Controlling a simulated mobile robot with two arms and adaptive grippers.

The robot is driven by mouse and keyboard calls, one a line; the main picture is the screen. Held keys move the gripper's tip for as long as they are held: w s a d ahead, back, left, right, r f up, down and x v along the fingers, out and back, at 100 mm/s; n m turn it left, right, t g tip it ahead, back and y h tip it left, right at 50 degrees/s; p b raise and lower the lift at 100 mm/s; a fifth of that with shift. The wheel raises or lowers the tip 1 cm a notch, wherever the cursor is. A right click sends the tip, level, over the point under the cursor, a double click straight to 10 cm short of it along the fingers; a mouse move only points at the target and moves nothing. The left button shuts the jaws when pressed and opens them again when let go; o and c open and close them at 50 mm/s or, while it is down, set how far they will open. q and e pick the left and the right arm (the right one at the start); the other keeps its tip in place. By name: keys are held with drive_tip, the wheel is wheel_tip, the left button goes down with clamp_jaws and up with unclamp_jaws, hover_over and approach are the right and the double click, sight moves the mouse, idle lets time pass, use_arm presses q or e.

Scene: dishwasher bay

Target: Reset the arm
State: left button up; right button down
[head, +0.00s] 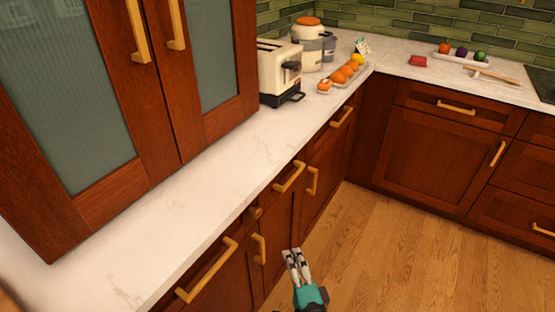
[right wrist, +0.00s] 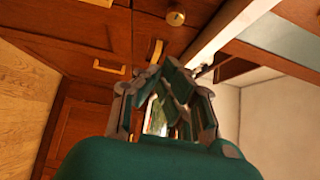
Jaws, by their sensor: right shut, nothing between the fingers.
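My right gripper (head: 297,262) is at the bottom of the head view, in front of the brown lower cabinets (head: 285,220) and above the wood floor. Its fingers are together with nothing between them. In the right wrist view the gripper (right wrist: 165,75) shows close up, with cabinet fronts and a round brass knob (right wrist: 175,15) beyond it. I cannot tell from the views how far its fingertips are from the cabinet front. My left gripper is not in view.
The white counter (head: 190,190) runs diagonally, its near part clear. A toaster (head: 280,72), a jar (head: 308,45) and a tray of oranges (head: 347,75) stand toward its far end. Gold handles (head: 207,270) stick out from the lower cabinets. Upper glass-door cabinets (head: 70,110) fill the left. The floor (head: 390,265) is clear.

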drive_tip(key=s+d+f+n+g, duration=0.1)
drive_tip(key=s+f+n+g, duration=0.25)
drive_tip(key=f, duration=0.55)
drive_tip(key=s+d+f+n+g+p, duration=0.1)
drive_tip(key=s+d+f+n+g, duration=0.15)
drive_tip(key=s+f, duration=0.45)
drive_tip(key=s+f+n+g, duration=0.2)
drive_tip(key=f+n, duration=0.2)
drive_tip(key=f, duration=0.8)
drive_tip(key=s+d+f+n+g+h, duration=0.1)
drive_tip(key=s+d+f+n+g, duration=0.2)
drive_tip(key=s, duration=0.6)
drive_tip(key=s+d+f+n+g+h+p, duration=0.1)
drive_tip(key=s+d+f+n+g, duration=0.2)
drive_tip(key=s+d+f, duration=0.3)
drive_tip(key=s+d+f+n+g+h, duration=0.1)
drive_tip(key=s+f, duration=0.5)
drive_tip(key=s, duration=0.7)
drive_tip(key=d+n+g, duration=0.1)
drive_tip(key=d+g, duration=0.1)
drive_tip(key=d, duration=0.1)
drive_tip(key=shift+d+f+n+p, duration=0.2)
drive_tip(key=shift+f+n+p, duration=0.1)
drive_tip(key=shift+f+n, duration=0.1)
drive_tip(key=c, duration=2)
unclamp_jaws()
drive_tip(key=shift+w, duration=0.1)
